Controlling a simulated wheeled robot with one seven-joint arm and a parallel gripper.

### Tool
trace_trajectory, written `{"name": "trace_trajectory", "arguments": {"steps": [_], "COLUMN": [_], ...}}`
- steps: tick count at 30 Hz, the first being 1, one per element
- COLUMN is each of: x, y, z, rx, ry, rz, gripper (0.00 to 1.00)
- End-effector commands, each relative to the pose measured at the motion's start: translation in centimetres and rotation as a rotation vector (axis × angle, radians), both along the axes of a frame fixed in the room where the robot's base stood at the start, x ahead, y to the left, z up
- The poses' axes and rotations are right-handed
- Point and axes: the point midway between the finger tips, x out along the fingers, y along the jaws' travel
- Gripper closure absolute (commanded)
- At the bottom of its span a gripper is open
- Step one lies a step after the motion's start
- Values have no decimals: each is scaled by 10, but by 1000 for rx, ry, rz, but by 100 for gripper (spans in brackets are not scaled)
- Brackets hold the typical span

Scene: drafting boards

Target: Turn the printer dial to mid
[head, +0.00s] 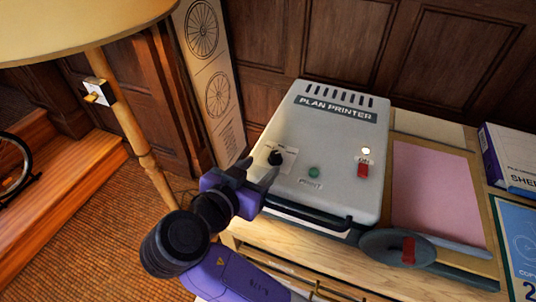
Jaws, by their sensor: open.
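The plan printer (335,165) is a pale grey box on a wooden table, with its name on a dark label. Its black dial (275,157) sits on a small white scale plate at the left of the top face. The scale marks and the dial's setting are too small to read. My gripper (259,171) is open and empty, with its grey fingers pointing up toward the dial, just below it in the picture. I cannot tell whether a finger touches the dial.
The printer also has a green button (314,172), a red switch (363,170) and a black front handle (310,214). A lamp post (140,150) stands left.

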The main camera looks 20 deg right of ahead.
Motion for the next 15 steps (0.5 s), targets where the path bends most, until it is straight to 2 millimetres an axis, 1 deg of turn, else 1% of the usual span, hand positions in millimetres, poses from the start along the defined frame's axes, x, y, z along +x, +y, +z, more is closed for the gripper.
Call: {"name": "trace_trajectory", "arguments": {"steps": [5,9,15], "x": [9,22,39], "y": [-12,-28,-46], "z": [-6,-14,-25], "rx": [7,6,6], "ry": [-6,-6,-6], "rz": [-7,-7,-3], "gripper": [52,52,52]}}
